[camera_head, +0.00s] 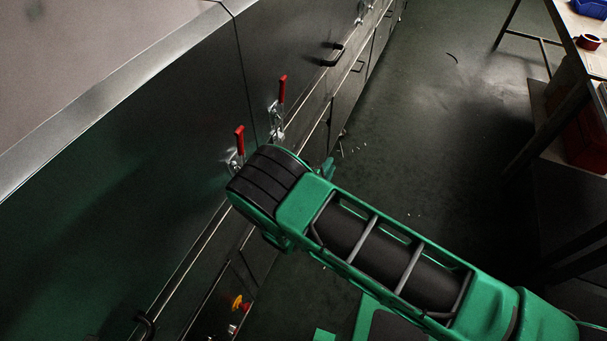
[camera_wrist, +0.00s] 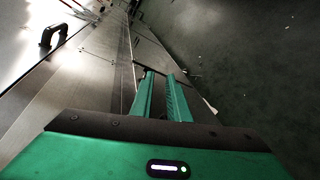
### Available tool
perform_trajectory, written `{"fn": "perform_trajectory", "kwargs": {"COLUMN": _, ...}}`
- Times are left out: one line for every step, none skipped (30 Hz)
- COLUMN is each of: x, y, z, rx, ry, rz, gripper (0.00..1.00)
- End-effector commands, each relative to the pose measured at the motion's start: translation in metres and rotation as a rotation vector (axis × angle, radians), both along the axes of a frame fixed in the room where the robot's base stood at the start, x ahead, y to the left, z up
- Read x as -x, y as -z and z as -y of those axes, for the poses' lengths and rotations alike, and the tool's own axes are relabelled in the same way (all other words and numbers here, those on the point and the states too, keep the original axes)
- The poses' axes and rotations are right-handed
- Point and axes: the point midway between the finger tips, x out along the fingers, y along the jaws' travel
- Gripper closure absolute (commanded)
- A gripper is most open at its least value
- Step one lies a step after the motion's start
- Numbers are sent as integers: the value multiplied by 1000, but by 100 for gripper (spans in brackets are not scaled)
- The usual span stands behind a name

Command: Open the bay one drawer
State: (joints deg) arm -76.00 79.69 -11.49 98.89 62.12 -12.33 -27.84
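The steel dryer front (camera_head: 110,200) runs along the left of the head view, with doors above and lower panels below a long seam. I cannot tell which lower panel is the bay one drawer; no label is readable. Black bar handles show on the front, one at the bottom left (camera_head: 147,325) and others farther along (camera_head: 357,66). My gripper (camera_wrist: 160,76) is open and empty in the wrist view, its two green fingers apart, pointing along the front near its lower edge. A black handle (camera_wrist: 54,34) lies to its left, apart from the fingers. My arm mostly hides the gripper in the head view.
Red-handled clamps (camera_head: 239,140) (camera_head: 282,92) stick out from the front. A red and yellow switch (camera_head: 239,303) sits low on it. The dark floor (camera_head: 430,110) is mostly clear, with small scraps. A workbench (camera_head: 590,60) with a blue bin (camera_head: 588,8) stands at the right.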

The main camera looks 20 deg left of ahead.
Motion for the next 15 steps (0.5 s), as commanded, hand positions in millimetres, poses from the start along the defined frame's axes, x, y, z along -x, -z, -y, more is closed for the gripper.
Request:
{"fn": "perform_trajectory", "kwargs": {"x": 17, "y": 18, "z": -17, "rx": 35, "ry": -70, "rz": 15, "gripper": 85}}
{"fn": "perform_trajectory", "kwargs": {"x": 26, "y": 26, "z": -26, "rx": 51, "ry": -108, "rz": 25, "gripper": 85}}
{"fn": "perform_trajectory", "kwargs": {"x": 37, "y": 36, "z": -37, "rx": 73, "ry": -155, "rz": 37, "gripper": 85}}
{"fn": "perform_trajectory", "kwargs": {"x": 45, "y": 42, "z": -44, "rx": 86, "ry": -186, "rz": 45, "gripper": 85}}
{"fn": "perform_trajectory", "kwargs": {"x": 52, "y": 49, "z": -50, "rx": 100, "ry": -216, "rz": 53, "gripper": 85}}
{"fn": "perform_trajectory", "kwargs": {"x": 61, "y": 56, "z": -57, "rx": 114, "ry": -249, "rz": 62, "gripper": 85}}
{"fn": "perform_trajectory", "kwargs": {"x": 67, "y": 60, "z": -62, "rx": 123, "ry": -272, "rz": 68, "gripper": 85}}
{"fn": "perform_trajectory", "kwargs": {"x": 71, "y": 64, "z": -65, "rx": 132, "ry": -291, "rz": 73, "gripper": 85}}
{"fn": "perform_trajectory", "kwargs": {"x": 76, "y": 68, "z": -69, "rx": 140, "ry": -311, "rz": 79, "gripper": 85}}
{"fn": "perform_trajectory", "kwargs": {"x": 80, "y": 70, "z": -72, "rx": 145, "ry": -323, "rz": 83, "gripper": 85}}
{"fn": "perform_trajectory", "kwargs": {"x": 82, "y": 72, "z": -74, "rx": 150, "ry": -333, "rz": 86, "gripper": 85}}
{"fn": "perform_trajectory", "kwargs": {"x": 84, "y": 74, "z": -75, "rx": 154, "ry": -341, "rz": 88, "gripper": 85}}
{"fn": "perform_trajectory", "kwargs": {"x": 84, "y": 75, "z": -76, "rx": 156, "ry": -346, "rz": 89, "gripper": 85}}
{"fn": "perform_trajectory", "kwargs": {"x": 83, "y": 76, "z": -77, "rx": 155, "ry": -347, "rz": 90, "gripper": 85}}
{"fn": "perform_trajectory", "kwargs": {"x": 80, "y": 77, "z": -78, "rx": 155, "ry": -348, "rz": 91, "gripper": 85}}
